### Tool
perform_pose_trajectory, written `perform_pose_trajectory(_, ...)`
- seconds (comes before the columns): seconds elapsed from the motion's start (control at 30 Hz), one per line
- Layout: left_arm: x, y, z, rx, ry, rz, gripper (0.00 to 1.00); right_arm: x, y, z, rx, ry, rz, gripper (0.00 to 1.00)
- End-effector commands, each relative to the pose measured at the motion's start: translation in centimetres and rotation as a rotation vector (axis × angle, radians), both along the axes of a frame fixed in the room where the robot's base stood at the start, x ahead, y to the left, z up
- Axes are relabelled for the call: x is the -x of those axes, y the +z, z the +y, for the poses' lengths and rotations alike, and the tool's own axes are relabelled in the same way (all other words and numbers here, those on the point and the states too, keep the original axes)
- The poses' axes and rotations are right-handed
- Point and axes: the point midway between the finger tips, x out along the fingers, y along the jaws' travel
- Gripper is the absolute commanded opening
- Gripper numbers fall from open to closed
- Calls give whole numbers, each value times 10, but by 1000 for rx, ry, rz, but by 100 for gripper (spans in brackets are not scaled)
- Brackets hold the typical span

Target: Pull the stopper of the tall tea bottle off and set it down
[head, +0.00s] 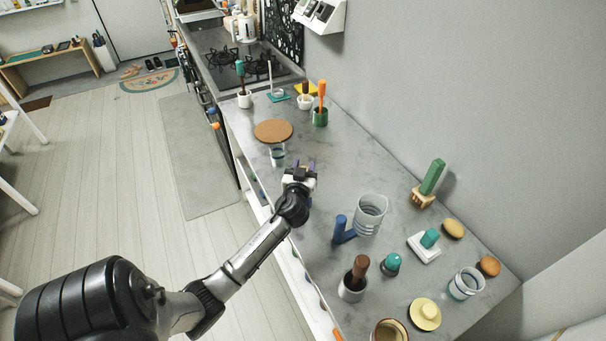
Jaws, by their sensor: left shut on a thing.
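My left gripper (303,166) is over the near edge of the grey counter, with its fingertips pointing away from me. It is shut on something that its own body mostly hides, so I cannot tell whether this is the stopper. A small clear vessel with a bluish band (278,155) stands just beyond the gripper, beside a round brown disc (273,131). I cannot surely pick out the tall tea bottle. A clear open glass vessel (370,213) stands to the right of the gripper. My right gripper is not in view.
The near right counter is crowded: a blue handled piece (341,231), a brown handle in a white cup (354,275), a teal knob (391,264), a green-topped brush (431,180) and a glass jar (466,283). Holders with utensils (320,115) stand farther back. The counter's middle (340,155) is clear.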

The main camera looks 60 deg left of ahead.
Motion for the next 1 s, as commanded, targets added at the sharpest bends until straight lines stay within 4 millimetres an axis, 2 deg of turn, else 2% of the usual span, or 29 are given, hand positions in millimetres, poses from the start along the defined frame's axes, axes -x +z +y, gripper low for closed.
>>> perform_pose_trajectory(1.0, 0, 28, 0, 0, 0, -1, 0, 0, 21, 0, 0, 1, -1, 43)
